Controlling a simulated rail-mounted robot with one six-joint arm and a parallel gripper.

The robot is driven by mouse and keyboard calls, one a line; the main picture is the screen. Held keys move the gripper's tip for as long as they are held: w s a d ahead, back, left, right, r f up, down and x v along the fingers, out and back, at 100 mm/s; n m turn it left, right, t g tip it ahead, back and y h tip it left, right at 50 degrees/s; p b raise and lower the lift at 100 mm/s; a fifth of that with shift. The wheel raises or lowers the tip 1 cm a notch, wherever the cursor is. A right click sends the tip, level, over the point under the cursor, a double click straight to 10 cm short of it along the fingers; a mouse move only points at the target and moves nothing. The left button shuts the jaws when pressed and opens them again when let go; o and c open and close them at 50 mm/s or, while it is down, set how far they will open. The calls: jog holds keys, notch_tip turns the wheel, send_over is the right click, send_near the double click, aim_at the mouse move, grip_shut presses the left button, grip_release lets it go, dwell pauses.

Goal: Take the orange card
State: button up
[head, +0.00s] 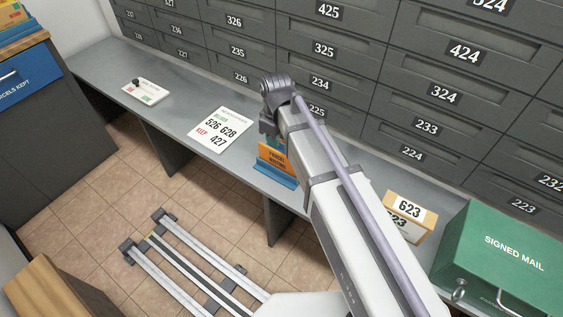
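Orange cards (272,157) stand in a blue holder (275,176) on the grey counter. Part of the word "parcel" can be read on the front one. I cannot tell how many cards are in the holder. My arm crosses in front of the holder's right side and hides part of it. The arm's dark upper joint shows above the holder. My gripper's fingers do not show, so its state and its distance from the cards cannot be seen.
The grey counter (190,103) runs below numbered mailboxes (322,50). A paper sign (219,130) and a small white tray (145,92) lie left of the holder. A box marked 623 (408,214) and a green signed-mail box (505,255) stand at right.

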aim_at(278, 152)
notch_tip(278, 152, down, 7)
jog(key=b, duration=0.6)
jog(key=shift+b, duration=0.4)
jog(key=shift+d+r, duration=0.1)
jog(key=shift+c, duration=0.4)
grip_shut()
jog(key=shift+r, duration=0.1)
notch_tip(278, 152, up, 5)
jog(key=p, duration=0.5)
